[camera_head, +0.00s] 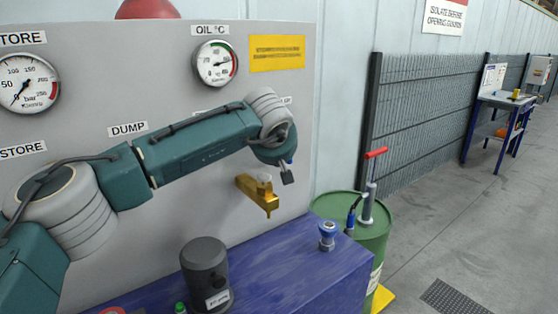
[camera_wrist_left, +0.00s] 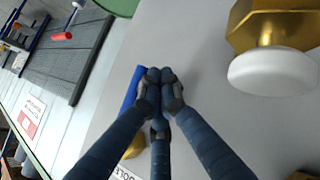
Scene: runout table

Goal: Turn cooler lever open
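My left arm reaches across the grey panel (camera_head: 175,225) in the head view, and its wrist hides most of the gripper and the cooler valve. In the left wrist view my left gripper (camera_wrist_left: 158,78) has its fingers drawn together. A blue lever (camera_wrist_left: 130,88) shows just left of the fingertips, partly behind them. I cannot tell whether they touch it. A gold valve part (camera_wrist_left: 136,147) shows between the fingers, above a partly hidden label (camera_wrist_left: 126,173) reading "COOLE". My right gripper is not in view.
A brass tap (camera_head: 258,194) sticks out below my wrist; a brass fitting with a white knob (camera_wrist_left: 272,70) is close by in the wrist view. A dark canister (camera_head: 205,272) stands on the blue bench (camera_head: 290,270). A green drum (camera_head: 375,240) with a red-handled pump (camera_head: 370,185) stands right.

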